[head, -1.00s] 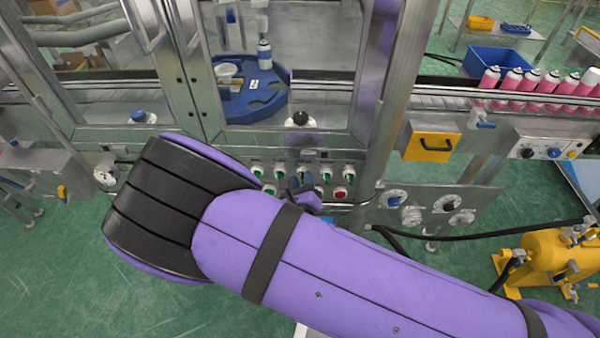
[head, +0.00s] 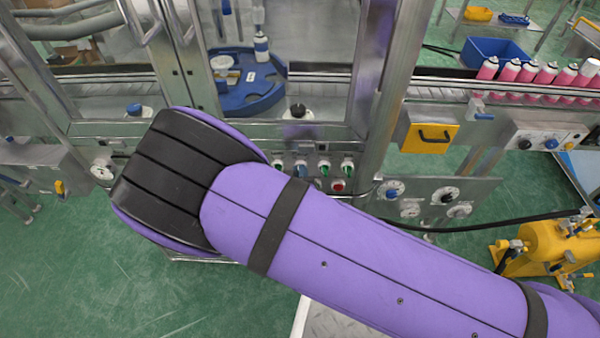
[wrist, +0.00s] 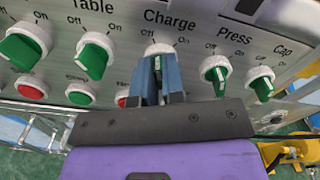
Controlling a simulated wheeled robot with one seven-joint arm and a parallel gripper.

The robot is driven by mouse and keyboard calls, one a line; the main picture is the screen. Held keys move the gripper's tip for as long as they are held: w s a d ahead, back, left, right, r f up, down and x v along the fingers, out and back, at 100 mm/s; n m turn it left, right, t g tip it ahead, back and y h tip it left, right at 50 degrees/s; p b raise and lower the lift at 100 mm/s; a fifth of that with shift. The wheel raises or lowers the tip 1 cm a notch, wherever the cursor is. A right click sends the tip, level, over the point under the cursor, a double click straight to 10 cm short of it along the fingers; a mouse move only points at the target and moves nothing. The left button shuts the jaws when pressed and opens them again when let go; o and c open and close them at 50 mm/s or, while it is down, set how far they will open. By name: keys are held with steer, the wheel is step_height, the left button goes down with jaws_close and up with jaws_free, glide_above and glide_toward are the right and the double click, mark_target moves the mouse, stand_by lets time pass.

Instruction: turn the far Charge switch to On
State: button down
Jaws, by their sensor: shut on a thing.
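The Charge switch (wrist: 160,48) is in the upper row of the panel in the wrist view, under the label "Charge". Its white collar shows above my fingers. My gripper (wrist: 158,70) has its two blue fingers shut on the switch's knob, one on each side. The knob is mostly hidden between the fingers, so I cannot tell which way it points. In the head view my purple arm hides the gripper.
A Table switch (wrist: 95,50) is left of Charge; Press (wrist: 215,72) and Cap (wrist: 261,80) switches are close on the right. A red button (wrist: 122,97) sits low left. The head view shows the blue turntable (head: 250,98) behind the machine's frame.

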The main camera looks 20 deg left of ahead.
steer(key=m, duration=1)
steer(key=shift+d, duration=0.1)
steer(key=shift+m, duration=0.3)
stand_by(0.3)
steer(key=c, duration=1.2)
jaws_free()
steer(key=shift+s, duration=0.15)
